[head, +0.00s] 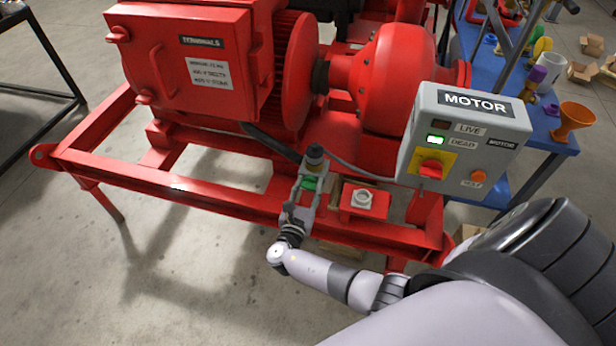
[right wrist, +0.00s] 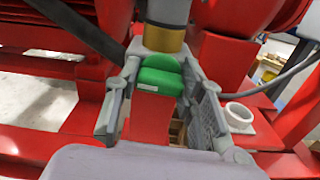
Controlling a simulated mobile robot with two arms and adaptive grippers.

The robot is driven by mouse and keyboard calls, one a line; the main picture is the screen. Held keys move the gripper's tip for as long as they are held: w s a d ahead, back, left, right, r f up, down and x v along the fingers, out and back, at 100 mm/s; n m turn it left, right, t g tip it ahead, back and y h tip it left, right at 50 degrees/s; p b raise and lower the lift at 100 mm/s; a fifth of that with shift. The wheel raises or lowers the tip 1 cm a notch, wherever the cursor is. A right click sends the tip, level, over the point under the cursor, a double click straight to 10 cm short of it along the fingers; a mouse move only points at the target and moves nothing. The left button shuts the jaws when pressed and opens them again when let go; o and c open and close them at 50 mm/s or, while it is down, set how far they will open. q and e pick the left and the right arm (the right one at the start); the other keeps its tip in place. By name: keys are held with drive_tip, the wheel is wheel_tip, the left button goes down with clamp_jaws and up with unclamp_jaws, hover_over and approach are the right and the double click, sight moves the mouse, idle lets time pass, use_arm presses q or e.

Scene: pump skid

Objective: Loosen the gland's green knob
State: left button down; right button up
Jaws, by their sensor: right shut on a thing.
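The green knob (head: 309,184) sits low at the front of the red skid, just below the gland (head: 315,156), a grey cylinder with a brass-coloured ring (right wrist: 164,38). In the right wrist view the green knob (right wrist: 160,80) has a rounded top and a small white label, in front of a red post. My right gripper (head: 311,173) reaches up from below with one finger on each side of the knob and is shut on it. In the right wrist view the gripper's fingers (right wrist: 160,75) flank the knob. My left gripper is in neither view.
The grey motor box (head: 407,160), with its green DEAD lamp lit and a red switch, stands right of the gland. A white socket (head: 362,199) on a red bracket is close to the right. A dark cable (right wrist: 80,28) runs to the gland. The floor in front is clear.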

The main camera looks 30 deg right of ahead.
drive_tip(key=shift+n, duration=0.5)
drive_tip(key=o, duration=1.2)
drive_tip(key=shift+c, duration=0.2)
drive_tip(key=v, duration=1.2)
